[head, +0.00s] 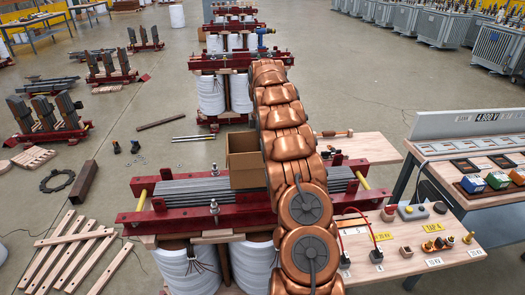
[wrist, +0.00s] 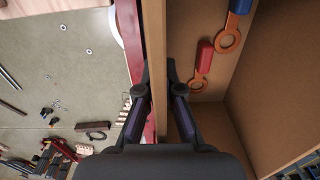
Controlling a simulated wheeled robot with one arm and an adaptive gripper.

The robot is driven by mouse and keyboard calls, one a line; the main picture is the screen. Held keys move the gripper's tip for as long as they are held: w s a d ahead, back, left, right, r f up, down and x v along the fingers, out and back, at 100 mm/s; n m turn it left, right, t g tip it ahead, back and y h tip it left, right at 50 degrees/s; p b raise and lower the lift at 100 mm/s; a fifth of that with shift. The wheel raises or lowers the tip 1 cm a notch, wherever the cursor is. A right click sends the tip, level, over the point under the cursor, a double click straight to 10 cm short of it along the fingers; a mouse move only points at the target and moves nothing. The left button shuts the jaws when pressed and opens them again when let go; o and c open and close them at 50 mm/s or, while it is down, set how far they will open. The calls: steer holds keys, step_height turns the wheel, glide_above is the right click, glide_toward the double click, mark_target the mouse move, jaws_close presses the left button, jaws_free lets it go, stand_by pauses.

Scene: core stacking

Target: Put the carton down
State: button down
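The open brown cardboard carton (head: 246,173) is at the middle of the head view, above or on the laminated core (head: 195,190) between red clamp beams. My copper arm covers its right side. In the wrist view the carton (wrist: 285,95) fills the right side, its floor and walls showing. My gripper (wrist: 157,75) has one finger on each side of a carton wall and looks closed on it. In the head view the gripper is hidden behind my arm. I cannot tell whether the carton's bottom touches the core.
A wooden bench (head: 415,262) with small parts stands at the right. White coils (head: 188,268) are below the core. Wooden slats (head: 75,252) lie on the floor at left.

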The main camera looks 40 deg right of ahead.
steer(key=shift+w+d, duration=0.45)
steer(key=shift+f+p, duration=0.65)
steer(key=shift+f, duration=1.25)
steer(key=c, duration=1.3)
jaws_free()
step_height(320, 180, up, 12)
steer(key=p, duration=0.3)
steer(key=shift+w, duration=0.15)
